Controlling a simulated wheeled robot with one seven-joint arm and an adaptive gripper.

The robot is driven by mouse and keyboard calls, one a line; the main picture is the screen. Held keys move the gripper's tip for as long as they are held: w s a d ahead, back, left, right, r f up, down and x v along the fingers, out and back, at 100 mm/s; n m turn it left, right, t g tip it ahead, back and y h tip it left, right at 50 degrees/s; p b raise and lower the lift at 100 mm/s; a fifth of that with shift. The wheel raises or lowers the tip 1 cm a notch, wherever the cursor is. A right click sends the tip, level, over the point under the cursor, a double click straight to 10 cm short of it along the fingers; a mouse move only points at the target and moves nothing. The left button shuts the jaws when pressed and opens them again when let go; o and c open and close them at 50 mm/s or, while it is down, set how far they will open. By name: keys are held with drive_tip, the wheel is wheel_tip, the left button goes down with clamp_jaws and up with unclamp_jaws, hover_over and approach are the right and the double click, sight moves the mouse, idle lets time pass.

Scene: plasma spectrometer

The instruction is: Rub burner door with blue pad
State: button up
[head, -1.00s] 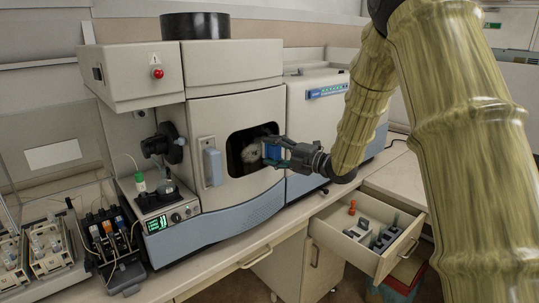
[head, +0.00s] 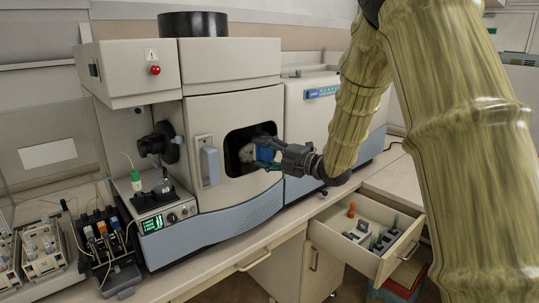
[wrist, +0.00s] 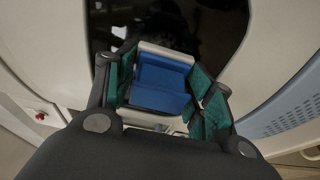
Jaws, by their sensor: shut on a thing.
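The burner door (head: 222,155) is the pale front panel of the spectrometer, with a grey handle (head: 210,166) on its left and a dark window at its right. A whitish smudged patch (head: 247,151) shows in the window. My gripper (head: 268,154) is shut on the blue pad (head: 264,153), just in front of the window's right side. In the wrist view the blue pad (wrist: 160,82) sits between the green-lined fingers, facing the dark window. I cannot tell whether the pad touches the glass.
An open drawer (head: 392,262) with small parts in it juts out below my arm at the right. A pump unit (head: 108,250) and a glass-walled case stand at the left. The bench top (head: 225,262) is narrow in front of the spectrometer.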

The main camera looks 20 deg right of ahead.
sight(236, 153)
drive_tip(key=shift+s+a+b, duration=0.35)
drive_tip(key=shift+a+b, duration=0.15)
drive_tip(key=shift+a, duration=0.5)
drive_tip(key=shift+s+a+b, duration=0.35)
drive_tip(key=shift+a+b, duration=0.15)
drive_tip(key=shift+a, duration=0.5)
drive_tip(key=shift+s+a+b, duration=0.35)
drive_tip(key=shift+a+b, duration=0.15)
drive_tip(key=shift+a, duration=0.5)
drive_tip(key=shift+s+a+r, duration=0.1)
drive_tip(key=shift+s+a, duration=0.1)
drive_tip(key=shift+a, duration=0.3)
drive_tip(key=shift+r, duration=0.5)
drive_tip(key=w+d+b, duration=0.2)
drive_tip(key=w+d, duration=0.1)
drive_tip(key=d, duration=0.7)
drive_tip(key=shift+w, duration=0.3)
drive_tip(key=shift+b, duration=0.35)
drive_tip(key=shift+s+a+b, duration=0.6)
drive_tip(key=shift+a+b, duration=0.1)
drive_tip(key=shift+a, duration=0.95)
drive_tip(key=shift+s+a+b, duration=0.55)
drive_tip(key=shift+a+b, duration=0.15)
drive_tip(key=shift+a, duration=1)
drive_tip(key=shift+s+a+b, duration=0.6)
drive_tip(key=shift+a+b, duration=0.1)
drive_tip(key=shift+a, duration=0.95)
drive_tip(key=shift+s, duration=0.15)
